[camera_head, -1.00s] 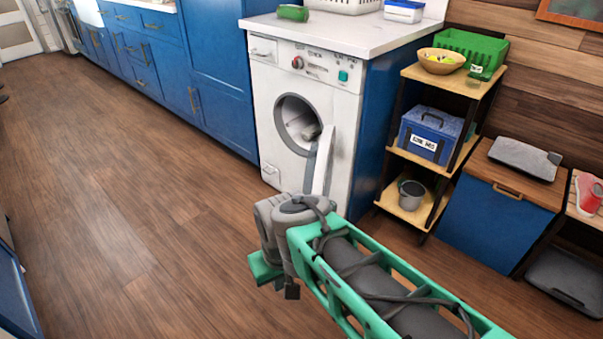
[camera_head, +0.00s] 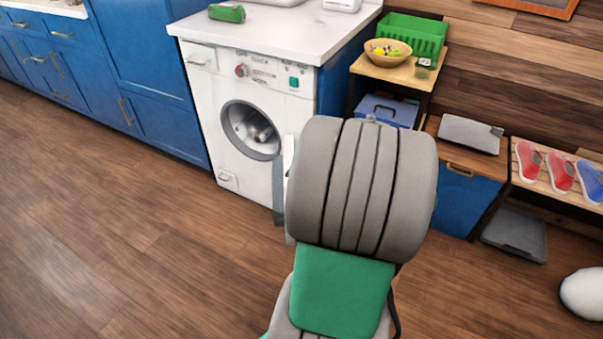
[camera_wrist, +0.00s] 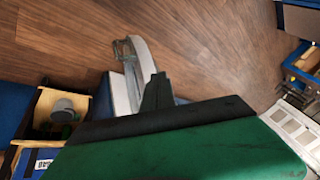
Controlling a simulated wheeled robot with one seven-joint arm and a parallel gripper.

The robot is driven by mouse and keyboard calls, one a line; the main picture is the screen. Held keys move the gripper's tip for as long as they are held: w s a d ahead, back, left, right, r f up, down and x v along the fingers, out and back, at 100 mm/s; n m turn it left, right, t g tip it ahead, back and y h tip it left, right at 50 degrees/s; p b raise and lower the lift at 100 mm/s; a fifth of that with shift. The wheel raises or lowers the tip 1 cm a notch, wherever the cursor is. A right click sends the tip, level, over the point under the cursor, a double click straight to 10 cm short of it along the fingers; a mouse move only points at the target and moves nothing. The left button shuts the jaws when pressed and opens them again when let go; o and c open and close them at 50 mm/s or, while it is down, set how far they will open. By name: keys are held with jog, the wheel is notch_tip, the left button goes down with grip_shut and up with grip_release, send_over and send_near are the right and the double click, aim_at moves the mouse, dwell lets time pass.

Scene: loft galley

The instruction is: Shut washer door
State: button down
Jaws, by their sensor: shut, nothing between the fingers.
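The white washer (camera_head: 240,110) stands under the counter, its round drum opening (camera_head: 250,130) uncovered. Its door (camera_head: 283,180) stands swung out at the right side of the opening and shows nearly edge-on, partly hidden by my arm. In the wrist view, the door (camera_wrist: 146,58) appears as a pale curved edge with a grey fitting, just beyond my gripper (camera_wrist: 156,82). My gripper is shut and empty, its dark fingertips close to the door; I cannot tell whether they touch. In the head view my grey arm link hides the gripper.
Blue cabinets (camera_head: 155,85) run left of the washer. A wooden shelf (camera_head: 395,72) with a bowl (camera_head: 388,52) and green basket (camera_head: 413,35) stands to the right, beside a blue chest (camera_head: 455,190). The wood floor at left is clear.

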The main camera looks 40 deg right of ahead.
jog(key=s+d+r+m+t+p, duration=0.25)
jog(key=s+d, duration=0.25)
jog(key=d, duration=0.5)
jog(key=w+a+f+b, duration=0.3)
jog(key=w+a+f, duration=0.1)
jog(key=w+f, duration=0.3)
jog(key=shift+w+f+h, duration=0.3)
jog(key=shift+w, duration=0.4)
jog(key=shift+w+a, duration=0.1)
